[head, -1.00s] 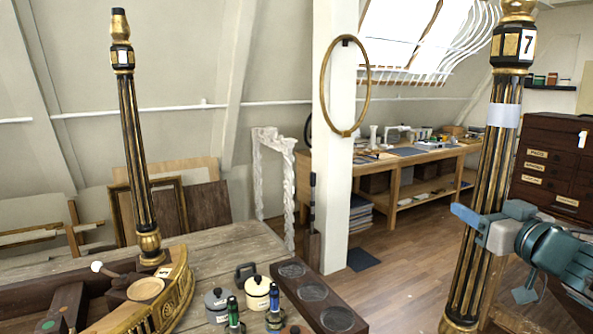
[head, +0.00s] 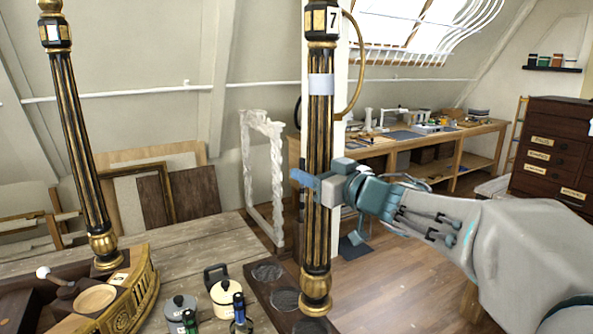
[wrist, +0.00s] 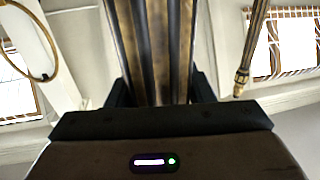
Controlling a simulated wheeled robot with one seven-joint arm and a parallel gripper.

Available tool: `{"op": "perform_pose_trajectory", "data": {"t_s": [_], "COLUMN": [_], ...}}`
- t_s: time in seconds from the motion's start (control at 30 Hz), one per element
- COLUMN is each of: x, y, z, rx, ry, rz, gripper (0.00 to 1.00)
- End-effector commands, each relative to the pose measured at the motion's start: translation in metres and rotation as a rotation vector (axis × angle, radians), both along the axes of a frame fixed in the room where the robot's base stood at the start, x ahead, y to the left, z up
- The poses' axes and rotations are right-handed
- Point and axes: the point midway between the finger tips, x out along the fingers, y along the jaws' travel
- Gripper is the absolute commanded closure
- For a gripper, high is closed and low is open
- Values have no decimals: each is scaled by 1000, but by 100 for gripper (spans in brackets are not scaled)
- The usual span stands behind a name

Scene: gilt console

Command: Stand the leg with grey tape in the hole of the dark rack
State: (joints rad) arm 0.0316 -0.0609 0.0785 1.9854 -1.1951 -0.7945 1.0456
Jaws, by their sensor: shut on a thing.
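The leg with grey tape (head: 318,140) is a black and gold fluted post with a pale grey band and a "7" label near its top. My gripper (head: 318,187) is shut around its middle and holds it about upright. In the wrist view the fluted shaft (wrist: 155,50) fills the space between my fingers. The dark rack (head: 259,296) lies on the bench with round dark recesses in its top. The leg's gold foot (head: 315,304) appears over the rack's near end, in front of one recess; I cannot tell how high above it.
Another black and gold leg (head: 80,150) stands at the left beside a carved gilt piece (head: 138,295). A cream pot (head: 226,298), a grey pot (head: 180,307) and small bottles stand left of the rack. The wooden bench top (head: 215,245) behind them is clear.

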Motion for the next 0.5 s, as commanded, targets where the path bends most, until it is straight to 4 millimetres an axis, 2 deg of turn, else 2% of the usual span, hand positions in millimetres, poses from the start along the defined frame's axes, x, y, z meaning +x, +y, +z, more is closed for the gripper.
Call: {"op": "perform_pose_trajectory", "data": {"t_s": [0.23,0.5], "x": [-4,-4], "y": [12,12], "z": [-8,-27], "rx": [2,2], "ry": [-5,-5], "rz": [22,22], "gripper": [80,80]}}
